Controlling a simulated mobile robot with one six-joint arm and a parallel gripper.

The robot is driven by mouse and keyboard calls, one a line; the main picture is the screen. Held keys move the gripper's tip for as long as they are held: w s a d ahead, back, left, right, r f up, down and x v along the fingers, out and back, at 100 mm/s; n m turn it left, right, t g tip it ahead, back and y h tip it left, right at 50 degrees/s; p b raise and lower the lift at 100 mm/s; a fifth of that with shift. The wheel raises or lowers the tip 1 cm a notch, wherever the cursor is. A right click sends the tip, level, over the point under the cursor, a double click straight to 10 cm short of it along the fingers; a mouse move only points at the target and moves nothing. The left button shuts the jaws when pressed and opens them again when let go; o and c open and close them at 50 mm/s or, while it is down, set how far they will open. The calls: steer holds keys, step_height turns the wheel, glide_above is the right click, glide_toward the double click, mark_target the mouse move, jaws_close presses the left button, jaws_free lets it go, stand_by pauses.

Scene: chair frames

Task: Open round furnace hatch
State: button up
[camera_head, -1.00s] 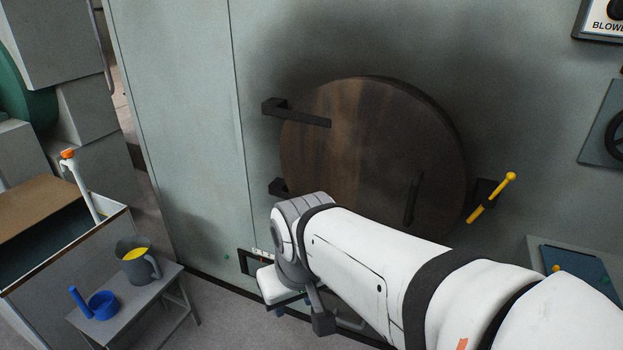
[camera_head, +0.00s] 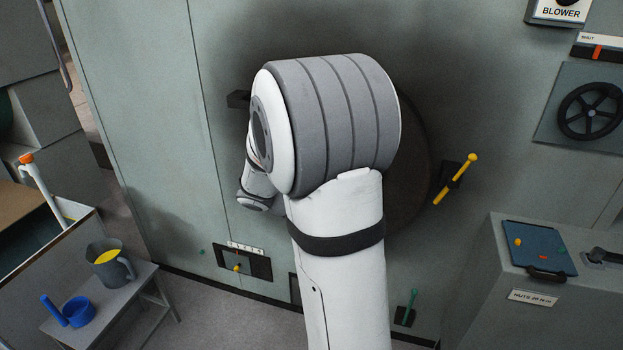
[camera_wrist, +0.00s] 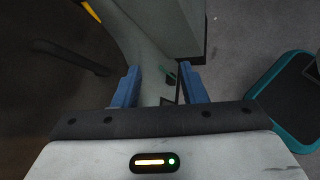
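The round furnace hatch (camera_head: 412,165) is brown and mostly hidden behind my arm in the head view; only its right edge shows. It appears closed against the wall. In the wrist view a dark brown surface (camera_wrist: 35,95), which looks like the hatch, fills the left side, with a dark bar handle (camera_wrist: 75,60) across it. A yellow-knobbed lever (camera_head: 455,180) stands tilted right of the hatch. My gripper (camera_wrist: 160,88) has two blue fingers spread apart with nothing between them. The handle is left of the fingers, apart from them. In the head view my arm hides the fingers.
A grey cabinet (camera_head: 480,285) with a blue panel stands at the right. A handwheel (camera_head: 590,112) is on the wall above it. A green lever (camera_head: 408,305) is low on the wall. A small table (camera_head: 100,310) with a jug (camera_head: 108,262) and blue cup stands at lower left.

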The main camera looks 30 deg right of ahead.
steer(key=w+d+f+n+t+h, duration=0.1)
steer(key=w+d+f+n+h, duration=0.3)
steer(key=w+d+n+h, duration=0.3)
steer(key=w+d+n, duration=0.1)
steer(key=w+d, duration=0.2)
steer(key=d, duration=0.1)
steer(key=shift+w+f+t+p, duration=0.2)
steer(key=shift+w+t+p, duration=0.1)
steer(key=shift+w+p, duration=0.1)
steer(key=shift+s+d, duration=0.1)
steer(key=shift+d, duration=0.05)
steer(key=s+d+p, duration=0.1)
steer(key=d, duration=0.6)
steer(key=shift+d, duration=0.35)
steer(key=shift+c, duration=0.6)
jaws_close()
steer(key=s+a+b, duration=0.1)
steer(key=s+a, duration=0.3)
steer(key=a, duration=0.8)
steer(key=shift+s, duration=0.1)
